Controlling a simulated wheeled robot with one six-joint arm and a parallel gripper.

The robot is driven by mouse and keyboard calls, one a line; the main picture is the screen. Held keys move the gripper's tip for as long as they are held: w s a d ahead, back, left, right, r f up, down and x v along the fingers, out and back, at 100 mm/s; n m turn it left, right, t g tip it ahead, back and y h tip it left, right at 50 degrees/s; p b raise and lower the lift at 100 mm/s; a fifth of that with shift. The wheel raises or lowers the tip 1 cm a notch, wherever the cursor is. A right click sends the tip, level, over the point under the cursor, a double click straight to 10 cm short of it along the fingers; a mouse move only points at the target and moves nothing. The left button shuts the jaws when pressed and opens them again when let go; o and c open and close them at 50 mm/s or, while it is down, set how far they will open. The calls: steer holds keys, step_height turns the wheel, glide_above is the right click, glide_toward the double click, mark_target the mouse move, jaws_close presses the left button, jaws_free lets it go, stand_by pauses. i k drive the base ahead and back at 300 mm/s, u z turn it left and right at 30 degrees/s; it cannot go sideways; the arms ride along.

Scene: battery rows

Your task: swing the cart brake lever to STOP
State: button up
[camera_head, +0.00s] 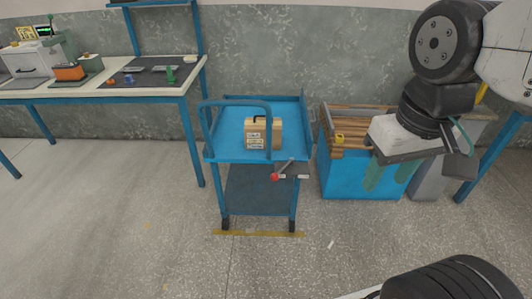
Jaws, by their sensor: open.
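A blue cart (228,151) stands in the middle of the head view. Its brake lever (283,168) is at the right of its near end, a thin grey bar with a red knob (275,177). The lever slants, with the knob at its lower left. Small pale label plates (303,177) sit beside the knob; their lettering is too small to read. My gripper (390,178) is open and empty at the right, well apart from the lever, in front of a blue bin.
A wooden box (263,131) with labels sits on the cart's top. The blue bin (340,174) holding wooden slats stands right of the cart. A workbench (150,92) with tools is at the back left. A yellow strip (258,233) marks the floor before the cart. Floor at left is clear.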

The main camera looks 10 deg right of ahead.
mark_target(274, 177)
steer(key=u, duration=0.05)
steer(key=k, duration=0.65)
steer(key=z, duration=0.25)
steer(key=i, duration=0.9)
steer(key=u, duration=0.9)
steer(key=i, duration=0.4)
steer(key=u, duration=0.45)
